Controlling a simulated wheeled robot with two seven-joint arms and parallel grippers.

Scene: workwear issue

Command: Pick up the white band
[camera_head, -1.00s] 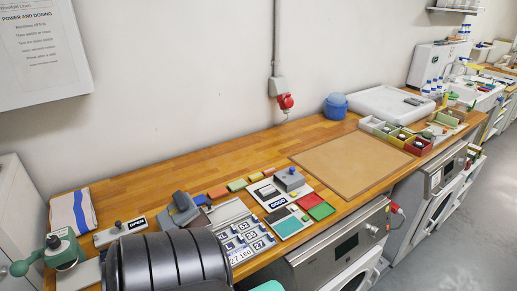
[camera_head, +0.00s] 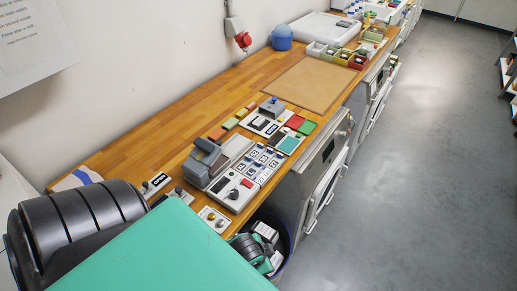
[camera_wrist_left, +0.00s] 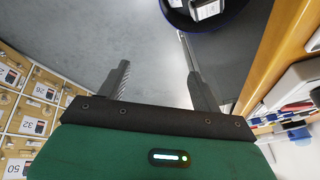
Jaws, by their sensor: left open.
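I cannot pick out a white band with certainty in either view. My left gripper (camera_wrist_left: 152,52) is open in the left wrist view, with nothing between its two dark fingers and grey floor beyond them. In the head view, my left arm covers the lower left with black ribbed and green parts and hides the near end of the bench. A dark bin (camera_head: 289,232) with a blue rim stands below the bench front and holds black and white items. It also shows at the top of the left wrist view (camera_wrist_left: 234,18), beyond the fingers. My right gripper is not in view.
The wooden bench (camera_head: 165,125) carries a grey device (camera_head: 232,190), a tray of labelled tiles (camera_head: 262,162), coloured blocks and a brown mat (camera_head: 295,85). A washing machine (camera_head: 318,180) stands under it. Labelled cartons (camera_wrist_left: 28,118) fill the wrist view's left. Floor (camera_head: 420,170) is open at right.

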